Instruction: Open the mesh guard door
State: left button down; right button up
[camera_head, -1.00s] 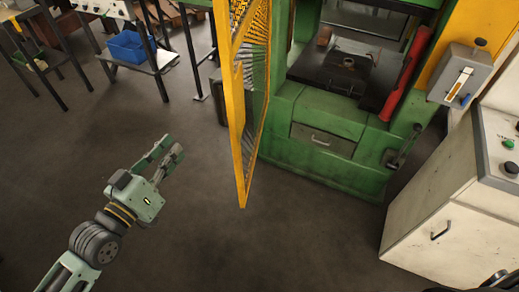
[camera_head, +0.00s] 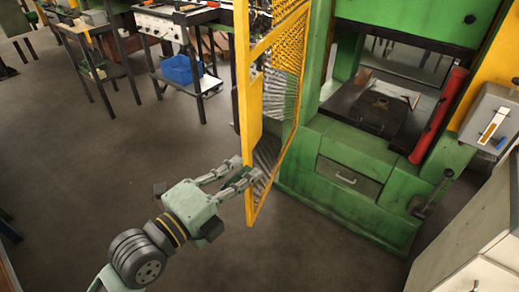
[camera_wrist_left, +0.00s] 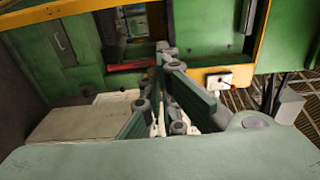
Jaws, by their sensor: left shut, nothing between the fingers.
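The mesh guard door (camera_head: 253,115) has a yellow frame with yellow mesh. It stands swung out from the front of the green press (camera_head: 335,145), seen at a steep angle in the head view. My left gripper (camera_head: 245,169) is shut and empty at the lower part of the door's free edge. I cannot tell whether its fingers touch the frame. In the left wrist view its fingers (camera_wrist_left: 166,52) point toward the green press (camera_wrist_left: 205,35). My right gripper is not in view.
A red bar (camera_head: 438,115) is on the press's right side, with a green drawer (camera_head: 348,178) below the opening. A pale cabinet (camera_head: 465,235) stands at the right. A bench with a blue bin (camera_head: 181,69) is behind left. The floor left of the door is clear.

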pick_arm(q)
jog(key=w+d+p, duration=0.2)
jog(key=w+p, duration=0.1)
jog(key=w, duration=0.6)
jog(key=shift+w+d+f, duration=0.1)
jog(key=shift+d, duration=0.05)
